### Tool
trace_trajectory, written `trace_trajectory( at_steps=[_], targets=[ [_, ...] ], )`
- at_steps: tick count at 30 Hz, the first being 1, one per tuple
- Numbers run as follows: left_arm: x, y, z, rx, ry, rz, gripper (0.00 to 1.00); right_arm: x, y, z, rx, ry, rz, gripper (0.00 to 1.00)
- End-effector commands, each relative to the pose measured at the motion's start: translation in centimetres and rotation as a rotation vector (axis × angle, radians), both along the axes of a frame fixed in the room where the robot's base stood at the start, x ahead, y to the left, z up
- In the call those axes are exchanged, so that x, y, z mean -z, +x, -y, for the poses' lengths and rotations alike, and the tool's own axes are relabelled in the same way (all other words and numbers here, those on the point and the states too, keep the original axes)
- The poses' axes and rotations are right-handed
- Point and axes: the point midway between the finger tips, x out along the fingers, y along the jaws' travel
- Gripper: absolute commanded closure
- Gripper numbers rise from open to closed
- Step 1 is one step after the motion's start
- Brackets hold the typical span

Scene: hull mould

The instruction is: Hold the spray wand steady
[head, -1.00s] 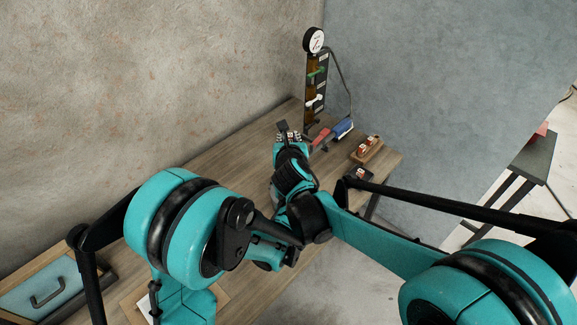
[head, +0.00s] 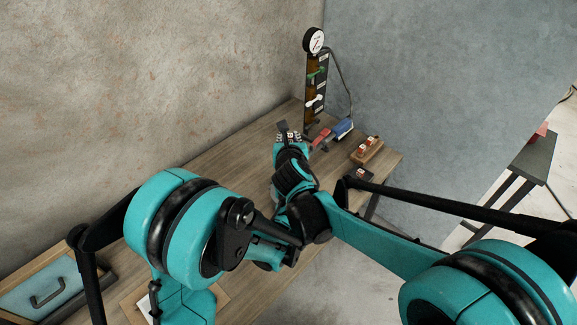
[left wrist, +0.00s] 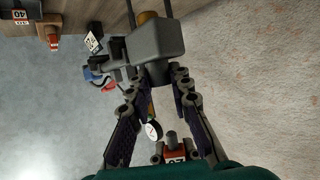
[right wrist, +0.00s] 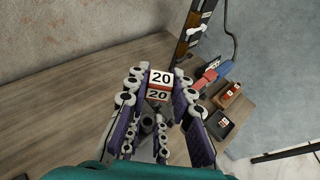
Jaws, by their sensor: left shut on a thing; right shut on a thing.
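My right gripper (head: 285,133) is over the table in the head view. In the right wrist view its fingers (right wrist: 158,88) are shut on a red-and-white block marked 20 (right wrist: 160,77). In the left wrist view my left gripper's fingers (left wrist: 165,80) close on a grey body with a brown end (left wrist: 158,42), which looks like the spray wand. A red piece marked 20 (left wrist: 175,154) with a grey stub shows low between those fingers; I cannot tell how it joins the wand. The left gripper is hidden in the head view.
A dark upright rack (head: 317,90) with a round gauge (head: 314,40) stands at the table's back. Red and blue pieces (head: 343,129) and a wooden holder (head: 367,153) lie right of my right gripper. Bare table (right wrist: 60,120) shows to its left.

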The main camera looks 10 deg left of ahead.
Motion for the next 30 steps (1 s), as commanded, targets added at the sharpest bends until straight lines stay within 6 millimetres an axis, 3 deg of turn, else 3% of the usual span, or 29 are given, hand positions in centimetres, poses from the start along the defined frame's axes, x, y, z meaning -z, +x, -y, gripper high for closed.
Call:
trace_trajectory(
  at_steps=[2, 3, 6, 17, 30],
  targets=[
    [0.1, 0.0, 0.0, 0.000, -0.001, -0.002, 0.96, 0.0, 0.0, 0.0, 0.000, 0.000, 0.000, 1.00],
    [0.1, 0.0, 0.0, 0.000, -0.001, -0.002, 0.78, 0.0, 0.0, 0.0, 0.000, 0.000, 0.000, 1.00],
    [0.1, 0.0, 0.0, 0.000, -0.001, -0.002, 0.56, 0.0, 0.0, 0.0, 0.000, 0.000, 0.000, 1.00],
    [-0.2, -0.5, 0.1, 0.001, -0.001, -0.001, 0.56, 0.0, 0.0, 0.0, 0.000, 0.000, 0.000, 1.00],
    [-2.6, -6.4, 1.2, 0.002, -0.001, -0.001, 0.56, 0.0, 0.0, 0.0, 0.000, 0.000, 0.000, 1.00]
  ],
)
